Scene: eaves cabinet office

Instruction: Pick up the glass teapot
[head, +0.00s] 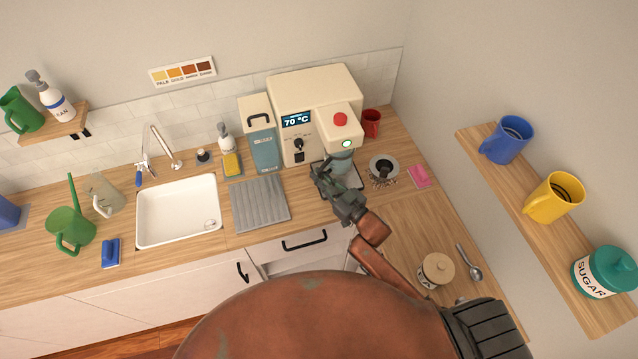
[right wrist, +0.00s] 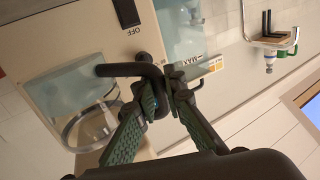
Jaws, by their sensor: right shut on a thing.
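The glass teapot (right wrist: 88,112) shows in the right wrist view as a clear vessel with a dark looped handle, under the cream machine. In the head view it is mostly hidden by my right gripper (head: 323,172), at the front of the machine. In the right wrist view my right gripper (right wrist: 163,90) is shut on the teapot's dark handle, with one finger on each side of it. My left gripper is not in view.
The cream machine (head: 289,97) stands directly behind, with a blue tank (head: 263,150) at its left. A red cup (head: 371,123), a dark round item (head: 383,168) and a pink sponge (head: 419,176) are to the right. The sink (head: 178,211) is left.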

